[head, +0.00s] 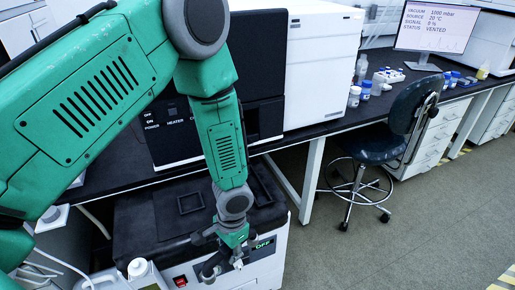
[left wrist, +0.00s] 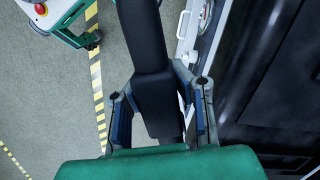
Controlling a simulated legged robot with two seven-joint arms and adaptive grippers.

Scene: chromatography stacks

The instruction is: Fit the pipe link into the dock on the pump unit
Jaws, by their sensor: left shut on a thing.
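My left gripper (head: 219,256) hangs low over the front of the pump unit (head: 265,270), a pale box with a black top, a red switch and a display reading OFF. In the left wrist view my left gripper (left wrist: 160,100) is shut on the black pipe link (left wrist: 142,35). The link runs away from the fingers toward the top edge, with a blocky end between them. In the head view I cannot make out the link clearly. A square black frame (head: 191,203) lies on the pump unit's top and looks like the dock. My right gripper is not in view.
A black instrument with a white cabinet (head: 322,70) stands on the bench behind the pump unit. A dark swivel chair (head: 388,135) is at the right. The floor (head: 400,235) is open there.

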